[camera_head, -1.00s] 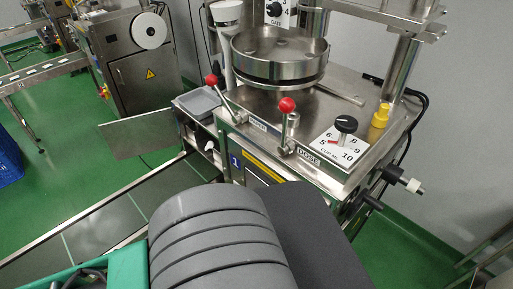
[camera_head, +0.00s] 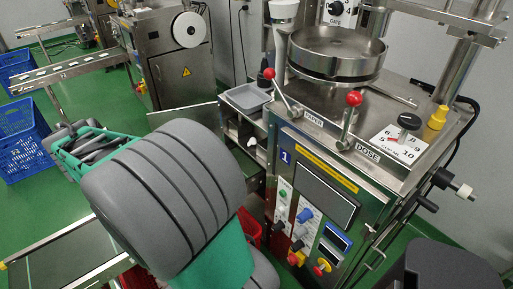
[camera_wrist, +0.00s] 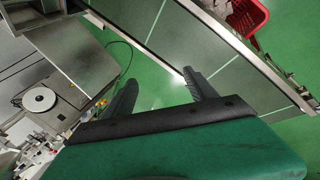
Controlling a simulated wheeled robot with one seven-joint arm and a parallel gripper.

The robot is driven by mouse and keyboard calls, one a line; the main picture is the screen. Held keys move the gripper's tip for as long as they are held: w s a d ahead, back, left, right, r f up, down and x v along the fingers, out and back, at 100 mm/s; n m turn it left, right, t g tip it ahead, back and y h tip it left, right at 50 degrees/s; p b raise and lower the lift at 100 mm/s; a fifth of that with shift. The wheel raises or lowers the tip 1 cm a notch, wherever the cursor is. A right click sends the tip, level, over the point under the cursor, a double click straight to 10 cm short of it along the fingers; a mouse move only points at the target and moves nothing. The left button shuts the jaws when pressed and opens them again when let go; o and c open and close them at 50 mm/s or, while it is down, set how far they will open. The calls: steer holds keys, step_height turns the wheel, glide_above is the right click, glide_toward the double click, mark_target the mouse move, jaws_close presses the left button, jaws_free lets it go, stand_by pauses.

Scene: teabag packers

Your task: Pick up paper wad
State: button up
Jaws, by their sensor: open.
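I cannot make out a paper wad for certain in either view. A small white thing (camera_head: 251,141) shows at the side of the teabag machine, below the grey tray, too small to identify. My gripper (camera_wrist: 160,76) is open and empty in the wrist view, its two dark fingers apart above the green floor and the edge of a conveyor. In the head view my arm covers much of the lower left.
The teabag machine (camera_head: 320,190) stands at the right, with red-knobbed levers on top. A grey tray (camera_head: 248,97) sits at its left side. A conveyor (camera_wrist: 215,45) crosses the wrist view beside a red basket (camera_wrist: 246,14). Blue crates (camera_head: 22,150) stand at the far left.

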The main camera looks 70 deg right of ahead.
steer(key=w+d+f+n+g+h+b, duration=0.1)
steer(key=d+f+h, duration=0.15)
steer(key=d, duration=0.65)
steer(key=w+d+f+n+g+h+b, duration=0.15)
steer(key=d+f, duration=0.25)
steer(key=d, duration=0.5)
steer(key=n+g+h+b, duration=0.2)
steer(key=n+g+h, duration=0.2)
steer(key=n+g, duration=0.3)
glide_toward(250, 141)
steer(key=x, duration=0.3)
steer(key=shift+d+f, duration=0.2)
steer(key=shift+d, duration=0.05)
steer(key=x, duration=0.7)
steer(key=shift+s+a, duration=0.15)
steer(key=shift+c, duration=0.5)
steer(key=c, duration=1.3)
steer(key=shift+r, duration=0.1)
